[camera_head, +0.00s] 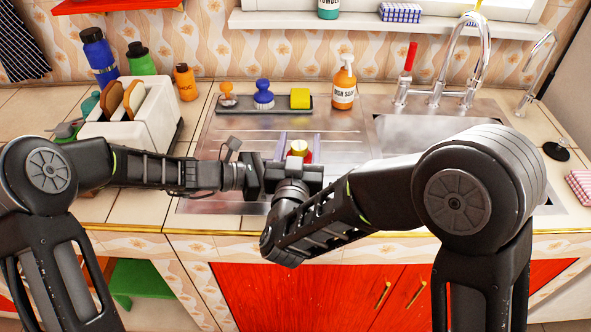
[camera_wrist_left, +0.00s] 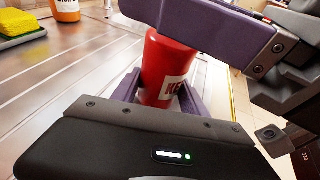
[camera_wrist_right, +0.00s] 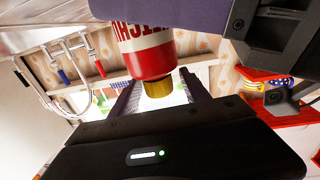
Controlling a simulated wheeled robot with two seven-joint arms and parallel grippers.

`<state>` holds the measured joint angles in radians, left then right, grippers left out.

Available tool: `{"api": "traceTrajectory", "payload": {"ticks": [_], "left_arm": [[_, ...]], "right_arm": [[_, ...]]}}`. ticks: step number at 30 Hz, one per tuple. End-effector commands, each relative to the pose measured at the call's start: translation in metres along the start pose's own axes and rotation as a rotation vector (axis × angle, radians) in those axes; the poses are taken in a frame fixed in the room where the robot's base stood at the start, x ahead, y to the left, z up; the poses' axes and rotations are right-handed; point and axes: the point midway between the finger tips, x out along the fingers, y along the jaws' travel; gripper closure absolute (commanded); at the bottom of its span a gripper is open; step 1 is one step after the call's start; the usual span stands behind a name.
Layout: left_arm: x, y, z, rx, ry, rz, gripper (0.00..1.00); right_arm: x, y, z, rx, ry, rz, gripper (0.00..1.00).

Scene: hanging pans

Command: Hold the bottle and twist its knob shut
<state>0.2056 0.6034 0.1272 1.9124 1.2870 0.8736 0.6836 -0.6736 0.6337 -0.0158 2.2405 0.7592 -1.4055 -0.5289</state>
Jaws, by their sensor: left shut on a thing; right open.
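The bottle is a red ketchup bottle (camera_head: 304,157) with a white label and a yellow cap, the knob (camera_head: 298,147). In the left wrist view, my left gripper (camera_wrist_left: 160,90) is shut on the red body (camera_wrist_left: 168,65), with purple fingers on both sides. In the right wrist view, my right gripper (camera_wrist_right: 160,95) is open, its fingers on either side of the yellow cap (camera_wrist_right: 158,88) with gaps between. The label reads upside down there. The cap is hidden in the left wrist view. In the head view, the grippers partly cover the bottle.
The steel sink counter (camera_head: 225,150) lies behind and below my grippers. A grey tray (camera_head: 240,108) holds two brushes and a yellow sponge. An orange dish soap bottle (camera_head: 344,88) stands by the basin. A white toaster (camera_head: 150,115) is at the left. Red cabinet doors are below.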

Motion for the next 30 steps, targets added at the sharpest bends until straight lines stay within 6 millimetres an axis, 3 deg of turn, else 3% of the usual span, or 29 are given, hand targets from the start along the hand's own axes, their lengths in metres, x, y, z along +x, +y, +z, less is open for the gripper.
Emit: {"api": "traceTrajectory", "payload": {"ticks": [15,21,30], "left_arm": [[0.000,0.000,0.000,0.000,0.000,0.001,0.91],[0.000,0.000,0.000,0.000,0.000,0.001,0.91],[0.000,0.000,0.000,0.000,0.000,0.000,0.91]], "right_arm": [[-0.081,-0.002,-0.001,-0.001,0.003,-0.004,0.46],[-0.096,0.000,-0.001,0.001,0.002,0.001,0.46],[-0.098,0.001,-0.001,0.001,0.002,0.003,0.46]]}}
